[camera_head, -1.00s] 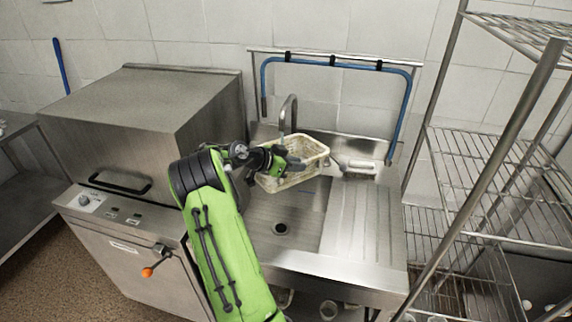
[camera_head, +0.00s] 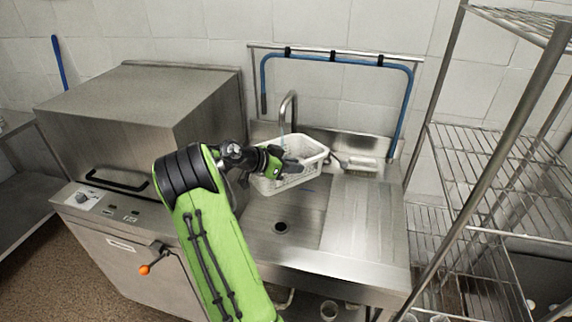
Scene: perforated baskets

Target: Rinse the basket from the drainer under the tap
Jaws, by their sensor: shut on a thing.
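A white perforated basket (camera_head: 300,172) is held over the sink (camera_head: 279,212), in front of the tap (camera_head: 288,110). My gripper (camera_head: 283,164) is shut on the basket's near-left side; its fingertips are partly hidden against the basket. A thin bluish streak, seemingly water, shows under the spout and falls toward the basket's back left.
A brush (camera_head: 357,163) lies behind the drainer. A blue hose (camera_head: 335,62) hangs from a rail above the sink. A steel dishwasher (camera_head: 140,115) stands left and a wire rack (camera_head: 490,165) stands right.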

